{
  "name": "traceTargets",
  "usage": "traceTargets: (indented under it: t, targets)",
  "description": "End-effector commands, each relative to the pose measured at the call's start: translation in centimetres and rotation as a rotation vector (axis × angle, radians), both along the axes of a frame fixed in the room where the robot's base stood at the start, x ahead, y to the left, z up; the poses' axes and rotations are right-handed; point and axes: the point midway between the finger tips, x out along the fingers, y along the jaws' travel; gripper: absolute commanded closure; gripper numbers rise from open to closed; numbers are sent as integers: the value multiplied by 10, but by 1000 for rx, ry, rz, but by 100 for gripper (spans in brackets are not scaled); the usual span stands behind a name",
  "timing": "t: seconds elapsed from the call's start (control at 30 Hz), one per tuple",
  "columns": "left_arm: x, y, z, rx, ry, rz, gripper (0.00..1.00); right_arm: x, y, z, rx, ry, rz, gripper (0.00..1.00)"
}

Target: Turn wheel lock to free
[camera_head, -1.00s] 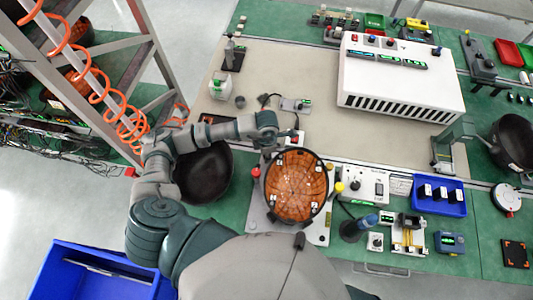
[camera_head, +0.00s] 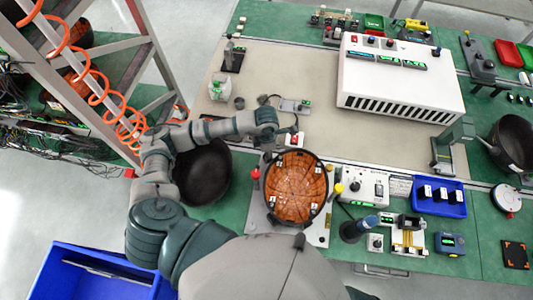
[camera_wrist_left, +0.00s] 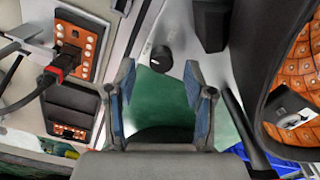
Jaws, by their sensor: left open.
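An orange-tiled round part with a black rim (camera_head: 297,188) sits on a pale plate on the green bench; its edge shows at the right of the left wrist view (camera_wrist_left: 290,75). A black round knob (camera_wrist_left: 161,56) lies beyond my left fingertips in that view, and I cannot tell whether it is the wheel lock. My left gripper (camera_wrist_left: 158,82) is open and empty, its fingers apart over green bench. In the head view my left arm reaches over a dark bowl, and its hand is by the far left edge of the orange part. My right gripper is not in view.
A dark bowl (camera_head: 203,173) lies under my left forearm. A red knob (camera_head: 255,173) and a yellow knob (camera_head: 338,188) flank the orange part. A white vented box (camera_head: 400,85) stands behind. An orange panel with a plugged cable (camera_wrist_left: 75,42) is left of my fingers.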

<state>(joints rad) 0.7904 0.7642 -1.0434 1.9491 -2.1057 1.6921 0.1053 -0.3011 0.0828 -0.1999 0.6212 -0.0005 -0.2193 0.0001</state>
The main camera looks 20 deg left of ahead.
Motion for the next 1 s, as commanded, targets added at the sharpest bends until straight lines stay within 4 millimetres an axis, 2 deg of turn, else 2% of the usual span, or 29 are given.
traceTargets:
  t: [0.03,0.2,0.4,0.6,1.0]
  targets:
    - [2,0,13,0,-6,-1,46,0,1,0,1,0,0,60]
    - [2,0,52,-1,-6,-1,46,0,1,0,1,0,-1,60]
    - [2,1,84,-1,-3,0,46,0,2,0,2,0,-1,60]
    - [2,1,94,0,0,-1,46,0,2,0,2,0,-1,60]
    - [2,1,94,-1,-1,-1,46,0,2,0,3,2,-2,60]
